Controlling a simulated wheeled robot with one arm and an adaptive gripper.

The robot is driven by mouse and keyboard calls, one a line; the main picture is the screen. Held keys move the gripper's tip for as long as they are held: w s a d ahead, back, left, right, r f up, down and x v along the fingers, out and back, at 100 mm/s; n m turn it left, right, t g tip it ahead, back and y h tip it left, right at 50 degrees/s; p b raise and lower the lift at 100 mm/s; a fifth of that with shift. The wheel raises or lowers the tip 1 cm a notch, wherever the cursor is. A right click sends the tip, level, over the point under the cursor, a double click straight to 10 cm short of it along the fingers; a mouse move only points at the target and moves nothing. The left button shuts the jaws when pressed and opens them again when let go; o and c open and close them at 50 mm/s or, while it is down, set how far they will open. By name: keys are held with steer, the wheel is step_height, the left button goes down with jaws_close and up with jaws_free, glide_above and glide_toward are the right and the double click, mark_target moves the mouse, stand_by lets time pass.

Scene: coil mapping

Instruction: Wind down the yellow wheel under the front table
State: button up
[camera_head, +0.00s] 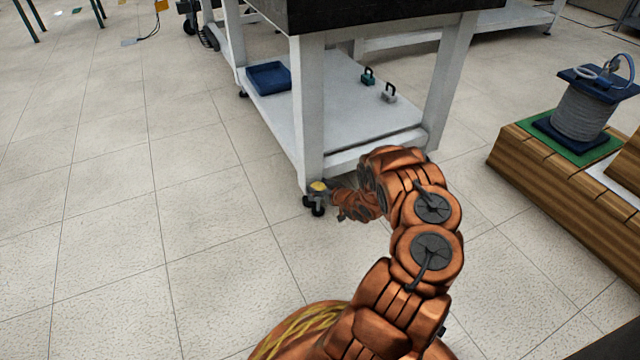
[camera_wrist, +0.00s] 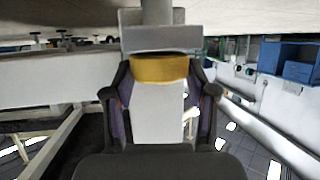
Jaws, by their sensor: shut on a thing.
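The yellow wheel (camera_head: 318,186) is at the foot of the near leg of the front table (camera_head: 308,120), just above a dark caster (camera_head: 314,205). My arm reaches low to it from the right, and my gripper (camera_head: 332,190) is at the wheel, small and partly hidden by my wrist. In the wrist view the yellow wheel (camera_wrist: 160,68) is a yellow band under a grey leg block. The two dark fingers of my gripper (camera_wrist: 160,80) stand on either side of it, shut on it. A pale block fills the space below the wheel, between the fingers.
The table's lower shelf (camera_head: 350,125) bears a blue tray (camera_head: 268,78) and two small items, one green (camera_head: 368,76) and one grey (camera_head: 389,93). A wooden pallet (camera_head: 560,185) with a cable coil (camera_head: 582,112) stands at right. Floor at left is clear.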

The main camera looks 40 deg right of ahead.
steer(key=shift+a+r+m+g+h+p, duration=0.15)
steer(key=shift+m+g+h+p, duration=0.3)
steer(key=shift+m+h+p, duration=1.05)
steer(key=shift+a+f+m+g+h+p, duration=0.1)
steer(key=shift+m+g+h+p, duration=0.45)
steer(key=shift+p, duration=1.6)
steer(key=shift+d+m+h+p, duration=0.1)
steer(key=shift+m+h+p, duration=0.45)
steer(key=shift+h+p, duration=0.1)
steer(key=o, duration=1.2)
steer(key=shift+c, duration=0.2)
steer(key=v, duration=1.2)
steer(key=shift+w, duration=0.1)
